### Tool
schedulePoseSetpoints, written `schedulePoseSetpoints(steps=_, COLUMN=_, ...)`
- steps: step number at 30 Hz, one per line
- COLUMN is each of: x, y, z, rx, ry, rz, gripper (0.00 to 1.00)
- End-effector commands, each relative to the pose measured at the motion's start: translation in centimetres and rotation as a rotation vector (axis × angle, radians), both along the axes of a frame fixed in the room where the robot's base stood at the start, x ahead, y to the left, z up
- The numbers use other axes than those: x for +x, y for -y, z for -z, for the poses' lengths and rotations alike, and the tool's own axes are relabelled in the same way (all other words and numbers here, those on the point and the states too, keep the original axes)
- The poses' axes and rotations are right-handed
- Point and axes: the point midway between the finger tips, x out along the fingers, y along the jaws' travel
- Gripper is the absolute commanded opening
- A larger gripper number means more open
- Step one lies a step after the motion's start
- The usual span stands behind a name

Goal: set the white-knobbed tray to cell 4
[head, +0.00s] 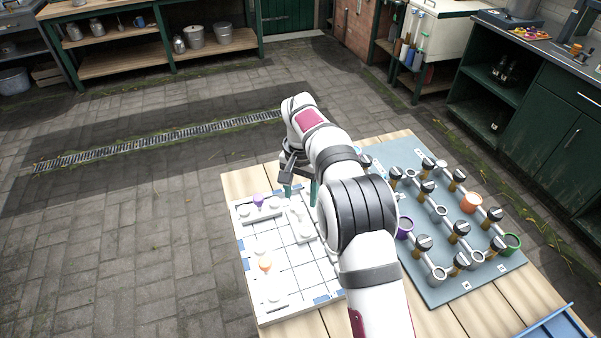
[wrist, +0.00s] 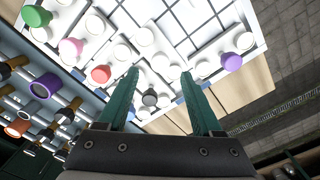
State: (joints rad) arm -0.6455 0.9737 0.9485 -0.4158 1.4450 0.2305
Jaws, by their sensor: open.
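A white gridded board (head: 285,262) lies on the wooden table, with low white trays on it. Its far part shows in the wrist view (wrist: 196,20). The trays carry round white studs, and some have coloured knobs. I cannot surely tell the white-knobbed tray from the pale studs; a white tray piece (head: 305,230) lies by my arm. Cell numbers are not readable. My gripper (head: 300,192) is over the far edge of the board. Its green fingers (wrist: 160,76) are apart, with a grey knob (wrist: 150,97) between them in the picture, and nothing is gripped.
A purple knob (head: 258,201) and an orange knob (head: 265,265) stand on the board's left side. Red (wrist: 101,74) and pink (wrist: 70,47) knobs show in the wrist view. To the right, a grey-blue panel (head: 450,290) holds pipes and black-handled valves. My arm hides the board's right part.

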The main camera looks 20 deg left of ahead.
Motion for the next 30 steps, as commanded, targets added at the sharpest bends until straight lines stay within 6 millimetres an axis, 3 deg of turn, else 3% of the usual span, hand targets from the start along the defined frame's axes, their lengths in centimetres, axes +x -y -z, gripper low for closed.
schedulePoseSetpoints(steps=6, x=0.1, y=-0.1, z=-6.9, rx=0.003, ry=0.004, rz=0.001, gripper=0.67)
schedulePoseSetpoints(steps=10, x=0.1, y=0.0, z=-9.6, rx=0.001, ry=0.003, rz=0.000, gripper=0.67)
schedulePoseSetpoints(steps=15, x=0.0, y=0.0, z=-11.0, rx=0.001, ry=0.000, rz=0.000, gripper=0.67)
schedulePoseSetpoints(steps=23, x=0.0, y=0.0, z=-11.1, rx=0.002, ry=-0.001, rz=0.005, gripper=0.67)
schedulePoseSetpoints(steps=26, x=0.2, y=1.1, z=-10.9, rx=0.042, ry=-0.025, rz=0.178, gripper=0.67)
schedulePoseSetpoints(steps=30, x=0.3, y=3.9, z=-10.2, rx=0.181, ry=-0.132, rz=0.799, gripper=0.67)
